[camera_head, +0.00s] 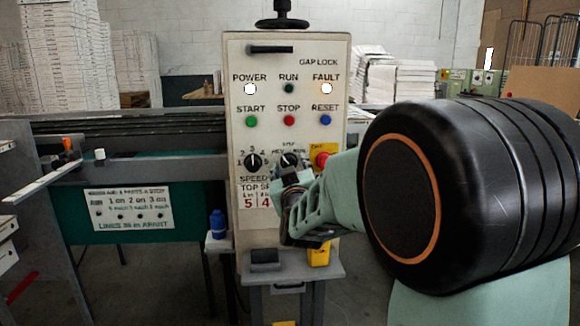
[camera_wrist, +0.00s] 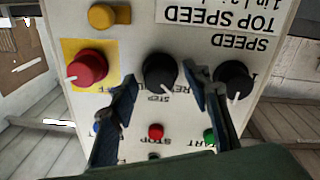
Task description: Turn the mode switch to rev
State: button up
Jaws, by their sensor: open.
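The mode switch is a black round knob (camera_head: 288,159) on the cream control panel (camera_head: 238,140), below the STEP label and right of the speed knob (camera_head: 253,162). My gripper (camera_head: 292,184) reaches in from the right and partly covers that area. In the upside-down wrist view, the mode knob (camera_wrist: 160,70) lies between my open fingers (camera_wrist: 160,80), one on each side; contact is not clear. Its white pointer there slants down and to the right, beside the STEP label; the other mode labels are mostly hidden.
A red stop knob (camera_wrist: 87,68) on a yellow plate sits close beside one finger, and the speed knob (camera_wrist: 233,79) close beside the other. Start, stop and reset buttons (camera_head: 289,120) are above the knobs. A blue bottle (camera_head: 218,223) stands left of the panel.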

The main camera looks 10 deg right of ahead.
jog(key=s, duration=0.7)
jog(key=shift+a, duration=0.15)
jog(key=shift+f, duration=0.1)
